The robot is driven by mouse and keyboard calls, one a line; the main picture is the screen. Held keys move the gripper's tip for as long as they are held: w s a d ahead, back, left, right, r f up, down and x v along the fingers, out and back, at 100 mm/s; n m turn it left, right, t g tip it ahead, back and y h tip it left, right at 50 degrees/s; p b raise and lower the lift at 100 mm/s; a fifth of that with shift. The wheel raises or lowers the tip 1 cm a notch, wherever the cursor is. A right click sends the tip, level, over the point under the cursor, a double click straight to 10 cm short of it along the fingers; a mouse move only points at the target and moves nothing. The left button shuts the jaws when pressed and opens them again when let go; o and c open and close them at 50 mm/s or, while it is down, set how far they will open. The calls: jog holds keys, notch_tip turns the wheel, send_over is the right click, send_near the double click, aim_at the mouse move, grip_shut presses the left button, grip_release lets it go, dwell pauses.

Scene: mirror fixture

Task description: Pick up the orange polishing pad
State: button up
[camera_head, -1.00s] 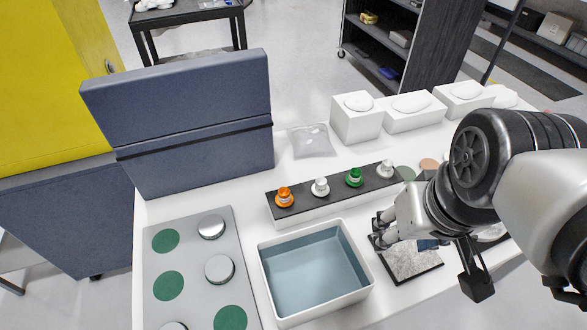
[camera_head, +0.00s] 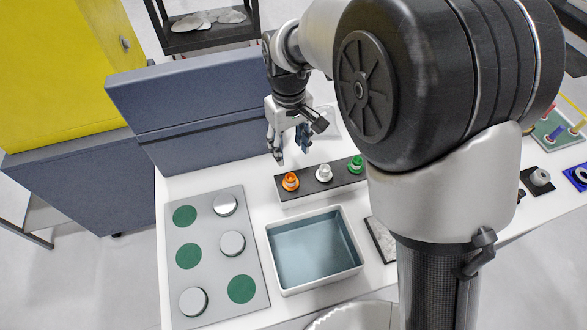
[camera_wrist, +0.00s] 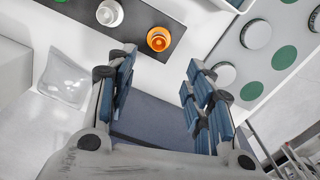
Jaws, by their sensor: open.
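The orange polishing pad (camera_head: 290,181) stands at the left end of a dark strip on a white block, in the head view. It also shows in the wrist view (camera_wrist: 159,39), past the fingertips and between their lines. A white pad (camera_head: 324,173) and a green pad (camera_head: 356,164) stand in the same row to its right. My gripper (camera_head: 290,152) is open and empty, above and behind the orange pad, apart from it. In the wrist view its two blue-lined fingers (camera_wrist: 157,80) stand wide apart with nothing between them.
A blue-grey panel (camera_head: 185,110) rises behind the row. A grey plate (camera_head: 177,265) with green circles and silver discs lies at the left. A white-rimmed basin (camera_head: 352,262) stands in front of the row. A clear bag (camera_wrist: 63,80) lies near my gripper.

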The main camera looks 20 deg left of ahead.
aim_at(291, 179)
notch_tip(291, 179, down, 14)
jog(key=b, duration=0.3)
jog(key=shift+w, duration=0.1)
jog(key=shift+r, duration=0.1)
jog(key=shift+c, duration=0.5)
jog(key=c, duration=1)
